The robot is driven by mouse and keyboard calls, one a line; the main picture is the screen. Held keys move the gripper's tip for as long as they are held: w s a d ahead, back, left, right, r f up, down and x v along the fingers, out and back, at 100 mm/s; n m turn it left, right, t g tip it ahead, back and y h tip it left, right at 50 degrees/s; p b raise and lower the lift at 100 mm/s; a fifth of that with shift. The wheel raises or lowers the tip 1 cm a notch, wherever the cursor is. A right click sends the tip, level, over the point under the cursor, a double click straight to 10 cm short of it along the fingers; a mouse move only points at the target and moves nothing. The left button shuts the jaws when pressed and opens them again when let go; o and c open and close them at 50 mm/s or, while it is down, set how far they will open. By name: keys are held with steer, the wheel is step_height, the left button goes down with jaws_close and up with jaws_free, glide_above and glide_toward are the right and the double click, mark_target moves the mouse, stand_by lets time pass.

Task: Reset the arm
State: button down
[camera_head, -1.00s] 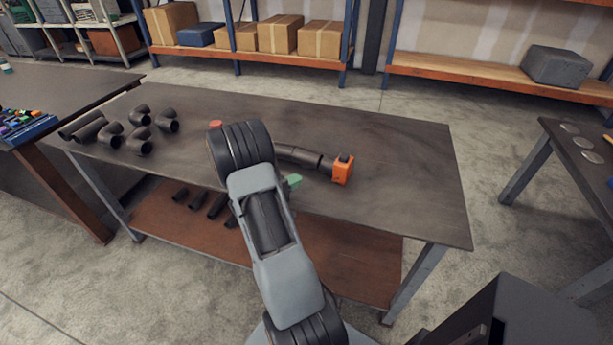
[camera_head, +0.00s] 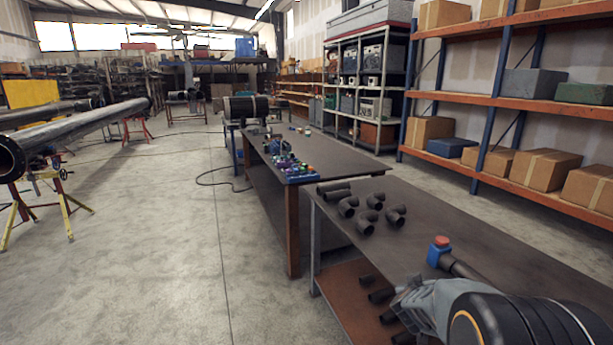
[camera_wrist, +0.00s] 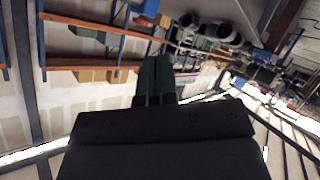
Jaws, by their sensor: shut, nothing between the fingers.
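My gripper (camera_wrist: 153,80) shows in the wrist view with its two dark green fingers together and nothing between them. The wrist view is tilted and looks across the room at shelving, with no table under the fingers. In the head view my arm is at the bottom right corner, in front of the near workbench (camera_head: 420,222); my gripper's fingers do not show there. A dark pipe (camera_head: 460,267) with a blue and red fitting (camera_head: 438,250) lies on this bench, partly hidden by my arm.
Several black pipe elbows (camera_head: 367,222) lie on the bench's far left end. A second table (camera_head: 330,157) with small colourful parts stands behind it. Orange and blue shelving (camera_head: 490,98) with boxes is at the right. Open floor (camera_head: 180,240) is at the left.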

steer(key=s+a+r+n+g+y, duration=0.1)
steer(key=s+a+r+y, duration=0.2)
steer(key=a, duration=0.4)
steer(key=s+a+r+n+y, duration=0.1)
steer(key=s+a+y, duration=0.2)
steer(key=a+y, duration=0.35)
steer(key=s+a+g, duration=0.2)
steer(key=s, duration=0.5)
steer(key=s+a+g+h, duration=0.1)
steer(key=s+a+g, duration=0.1)
steer(key=s, duration=0.5)
steer(key=shift+a+f+g, duration=0.15)
steer(key=shift+f+g, duration=0.15)
steer(key=shift+g, duration=0.3)
steer(key=shift+h, duration=0.25)
